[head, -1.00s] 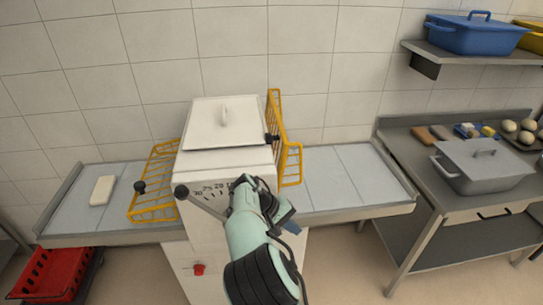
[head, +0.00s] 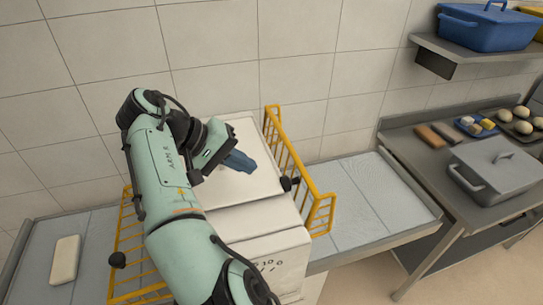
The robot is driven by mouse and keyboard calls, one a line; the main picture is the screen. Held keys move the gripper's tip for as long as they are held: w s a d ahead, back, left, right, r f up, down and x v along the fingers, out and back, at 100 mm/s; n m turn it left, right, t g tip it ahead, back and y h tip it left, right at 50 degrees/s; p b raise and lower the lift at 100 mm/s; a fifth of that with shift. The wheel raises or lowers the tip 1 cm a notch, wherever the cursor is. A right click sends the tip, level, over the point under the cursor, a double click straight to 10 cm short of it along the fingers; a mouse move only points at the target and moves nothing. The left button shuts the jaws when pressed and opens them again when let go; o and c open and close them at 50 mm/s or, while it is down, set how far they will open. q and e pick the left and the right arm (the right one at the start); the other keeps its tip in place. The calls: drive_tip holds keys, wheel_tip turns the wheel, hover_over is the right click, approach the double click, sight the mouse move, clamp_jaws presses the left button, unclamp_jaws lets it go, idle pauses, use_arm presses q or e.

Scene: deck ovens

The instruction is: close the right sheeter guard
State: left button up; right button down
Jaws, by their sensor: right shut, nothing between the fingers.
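The right sheeter guard (head: 297,172) is a yellow wire frame on the right side of the white sheeter (head: 262,220). It stands raised and steep, above the right belt, with a black knob (head: 290,184) near the sheeter body. My right gripper (head: 243,162) is above the sheeter's white top, left of the right guard and apart from it. Its blue fingers are shut and empty, pointing right. The left guard (head: 127,238) slopes low over the left belt, partly hidden by my right arm. My left gripper is out of view.
The right belt (head: 370,195) is bare. A white block (head: 65,259) lies on the left belt. At right, a steel table holds a grey lidded container (head: 497,170); a blue lidded bin (head: 485,27) sits on a shelf above. The tiled wall is close behind.

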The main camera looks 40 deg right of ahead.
approach(306, 184)
drive_tip(key=f, duration=0.2)
drive_tip(key=d+f, duration=0.1)
drive_tip(key=f, duration=0.1)
drive_tip(key=shift+s, duration=0.2)
drive_tip(key=shift+s+d, duration=0.2)
drive_tip(key=shift+d, duration=0.3)
drive_tip(key=shift+s+d, duration=0.15)
drive_tip(key=shift+d, duration=0.4)
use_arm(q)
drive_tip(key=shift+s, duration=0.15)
use_arm(e)
drive_tip(key=shift+s+d+f, duration=0.1)
drive_tip(key=shift+d+f, duration=0.05)
drive_tip(key=shift+d, duration=0.5)
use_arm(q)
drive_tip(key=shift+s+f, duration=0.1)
use_arm(e)
drive_tip(key=shift+s, duration=0.15)
